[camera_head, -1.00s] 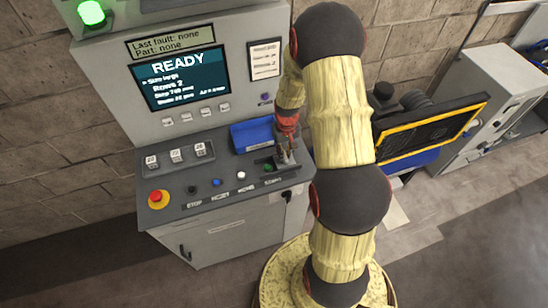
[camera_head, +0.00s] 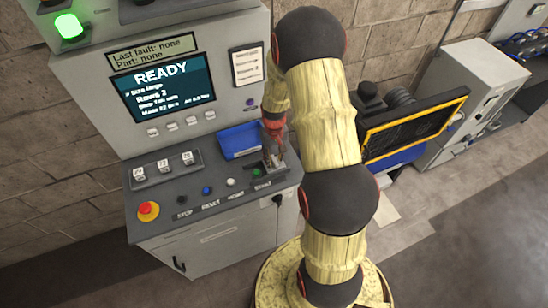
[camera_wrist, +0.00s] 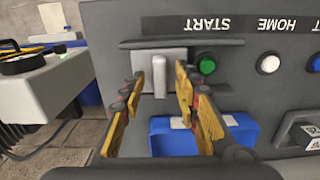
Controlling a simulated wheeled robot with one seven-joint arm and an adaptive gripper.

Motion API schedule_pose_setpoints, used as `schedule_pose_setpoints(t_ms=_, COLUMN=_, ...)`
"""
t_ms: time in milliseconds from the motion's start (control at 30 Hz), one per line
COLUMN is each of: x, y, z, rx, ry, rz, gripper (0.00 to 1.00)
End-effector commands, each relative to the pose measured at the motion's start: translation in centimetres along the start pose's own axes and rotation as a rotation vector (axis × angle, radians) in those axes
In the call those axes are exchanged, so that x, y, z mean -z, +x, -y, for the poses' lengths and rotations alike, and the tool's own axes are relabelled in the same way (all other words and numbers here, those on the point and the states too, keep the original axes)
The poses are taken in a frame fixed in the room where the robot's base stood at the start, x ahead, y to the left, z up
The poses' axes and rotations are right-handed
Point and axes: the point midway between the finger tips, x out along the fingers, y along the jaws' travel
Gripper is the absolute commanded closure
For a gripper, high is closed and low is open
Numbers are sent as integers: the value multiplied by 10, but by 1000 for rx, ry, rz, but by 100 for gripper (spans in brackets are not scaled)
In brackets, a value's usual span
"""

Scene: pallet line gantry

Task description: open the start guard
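The start guard (camera_wrist: 171,55) is a pale grey plate with a narrow tab pointing down, beside the green start button (camera_wrist: 206,65) under the START label in the wrist view. That view sees the panel upside down. My gripper (camera_wrist: 158,82) has its two yellow fingers apart, one on each side of the tab. Gaps show between tab and fingers; contact cannot be made out. In the head view my gripper (camera_head: 273,158) is low over the right end of the console, next to the green button (camera_head: 257,170), and mostly hides the guard.
A blue tray (camera_head: 238,141) lies just behind the buttons. A white button (camera_head: 231,183), a blue button (camera_head: 206,190) and a red emergency stop (camera_head: 148,210) line the console to the left. The screen (camera_head: 160,88) reads READY. A yellow-framed dark panel (camera_head: 415,122) stands at the right.

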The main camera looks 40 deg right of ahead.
Motion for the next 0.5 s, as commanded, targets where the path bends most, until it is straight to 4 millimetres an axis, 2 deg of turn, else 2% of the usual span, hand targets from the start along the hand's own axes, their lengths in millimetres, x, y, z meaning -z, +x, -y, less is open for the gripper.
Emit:
schedule_pose_setpoints(t_ms=167, x=1, y=-17, z=0, rx=-1, ry=0, rz=-4, gripper=68)
schedule_pose_setpoints(t_ms=500, x=1, y=-85, z=0, rx=-1, ry=0, rz=-4, gripper=68)
